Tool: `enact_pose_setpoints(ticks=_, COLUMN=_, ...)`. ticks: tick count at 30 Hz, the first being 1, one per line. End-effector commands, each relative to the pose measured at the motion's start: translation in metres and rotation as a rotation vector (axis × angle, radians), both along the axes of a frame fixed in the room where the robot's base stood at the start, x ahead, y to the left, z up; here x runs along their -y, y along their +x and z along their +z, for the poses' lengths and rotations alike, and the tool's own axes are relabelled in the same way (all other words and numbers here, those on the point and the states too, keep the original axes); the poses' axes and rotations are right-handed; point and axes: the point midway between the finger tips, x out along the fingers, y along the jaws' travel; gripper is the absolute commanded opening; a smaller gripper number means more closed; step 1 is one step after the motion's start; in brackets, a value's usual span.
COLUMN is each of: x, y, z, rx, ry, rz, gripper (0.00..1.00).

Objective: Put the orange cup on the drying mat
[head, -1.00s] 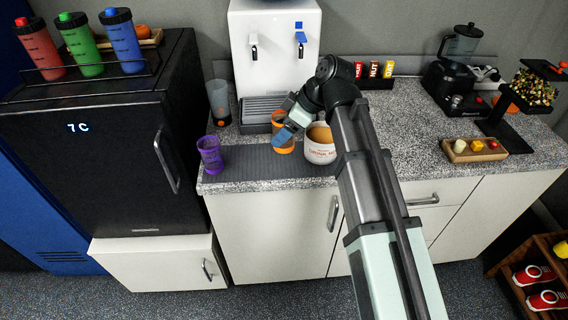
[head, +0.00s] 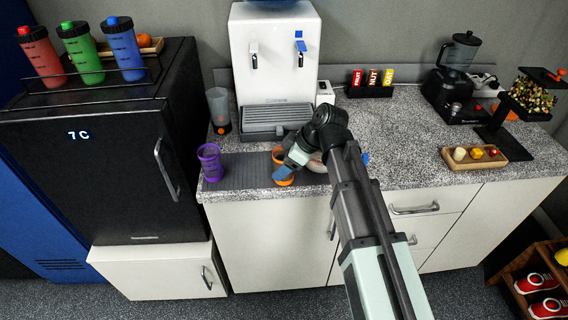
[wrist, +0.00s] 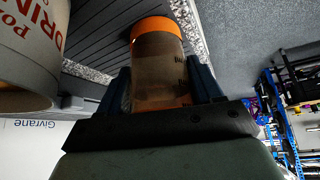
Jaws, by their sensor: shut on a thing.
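The orange cup (head: 285,182) is mostly covered by my gripper (head: 281,172) in the head view. In the wrist view the cup (wrist: 157,75) stands between the two dark fingers of my gripper (wrist: 163,92), which are shut on its sides; its orange rim faces away from the palm. The drying mat (head: 240,171) is a dark ribbed mat along the counter's front edge; it also shows in the wrist view (wrist: 103,38). The cup is over the mat's right part. I cannot tell whether it touches the mat.
A purple cup (head: 209,161) stands at the mat's left end. A white mug with red lettering (wrist: 28,45) is close beside the held cup, mostly hidden by my arm in the head view. The water dispenser (head: 275,60) stands behind. The mat's middle is clear.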

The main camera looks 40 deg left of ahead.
Motion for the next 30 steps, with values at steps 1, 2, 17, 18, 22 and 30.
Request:
enact_pose_setpoints(ticks=1, x=0.0, y=0.0, z=0.0, rx=0.0, ry=0.001, rz=0.0, gripper=0.28)
enact_pose_setpoints(ticks=2, x=0.0, y=0.0, z=0.0, rx=0.0, ry=0.001, rz=0.0, gripper=0.28)
enact_pose_setpoints(ticks=17, x=0.0, y=0.0, z=-0.002, rx=0.0, ry=0.0, rz=0.0, gripper=0.91)
enact_pose_setpoints(ticks=18, x=0.0, y=0.0, z=-0.002, rx=0.0, ry=0.0, rz=0.0, gripper=0.91)
enact_pose_setpoints(ticks=22, x=0.0, y=0.0, z=-0.002, rx=0.0, ry=0.0, rz=0.0, gripper=0.91)
enact_pose_setpoints(ticks=30, x=0.006, y=0.003, z=0.012, rx=0.001, ry=0.001, rz=0.0, gripper=0.91)
